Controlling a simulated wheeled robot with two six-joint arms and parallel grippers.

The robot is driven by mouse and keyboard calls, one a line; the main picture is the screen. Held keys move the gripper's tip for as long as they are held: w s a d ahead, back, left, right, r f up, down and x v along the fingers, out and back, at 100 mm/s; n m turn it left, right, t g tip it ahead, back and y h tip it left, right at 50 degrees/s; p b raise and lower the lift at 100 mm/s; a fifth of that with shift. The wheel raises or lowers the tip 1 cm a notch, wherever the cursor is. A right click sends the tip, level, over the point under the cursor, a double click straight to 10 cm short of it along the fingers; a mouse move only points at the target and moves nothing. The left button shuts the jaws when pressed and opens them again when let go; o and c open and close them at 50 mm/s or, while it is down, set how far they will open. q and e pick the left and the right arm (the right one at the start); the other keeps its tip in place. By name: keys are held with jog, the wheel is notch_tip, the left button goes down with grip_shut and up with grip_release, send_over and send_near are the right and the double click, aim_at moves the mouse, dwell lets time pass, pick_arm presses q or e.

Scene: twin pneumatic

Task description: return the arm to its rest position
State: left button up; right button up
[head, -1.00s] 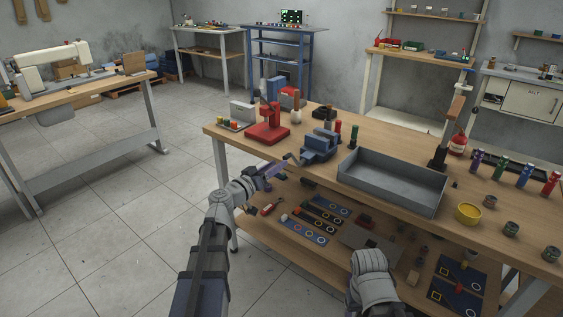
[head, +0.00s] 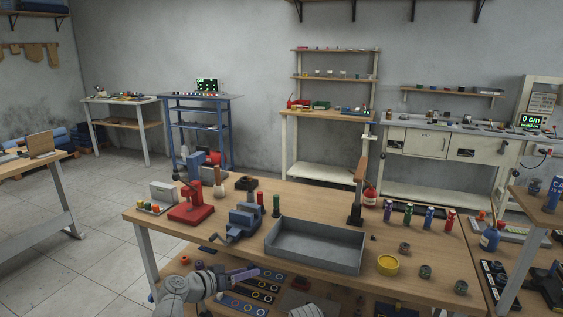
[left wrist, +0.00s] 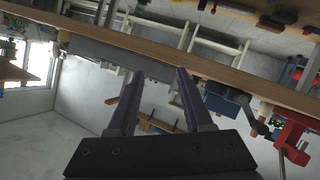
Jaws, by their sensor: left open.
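My left gripper (head: 243,273) has purple fingers and shows in front of the workbench's near edge, at the lower left of the head view. In the left wrist view its two fingers (left wrist: 155,78) stand apart with nothing between them. The wooden workbench (head: 400,289) lies beyond it; in the left wrist view its edge (left wrist: 235,77) runs tilted across the top. My left forearm leaves the picture at the bottom. A small part of my right arm shows at the bottom edge, and its gripper is out of sight.
Several coloured cylinders stand at the right. A lower shelf holds dark mats (head: 268,286). Floor (head: 95,250) is clear at the left.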

pick_arm(q)
jog(key=s+d+m+g+y+p, duration=0.2)
jog(key=s+d+g+y+p, duration=0.1)
jog(key=s+d+g+p, duration=0.65)
jog(key=s+a+r+y+p, duration=0.1)
jog(key=s+y+p, duration=0.1)
jog(key=s, duration=0.4)
jog(key=s+a+r+n+g+y+p, duration=0.1)
jog(key=s+a+r+y+p, duration=0.1)
jog(key=s+y, duration=0.3)
jog(key=shift+s+a+y+p, duration=0.15)
jog(key=shift+s+y+p, duration=0.25)
jog(key=shift+s, duration=0.45)
pick_arm(e)
notch_tip(320, 180, up, 17)
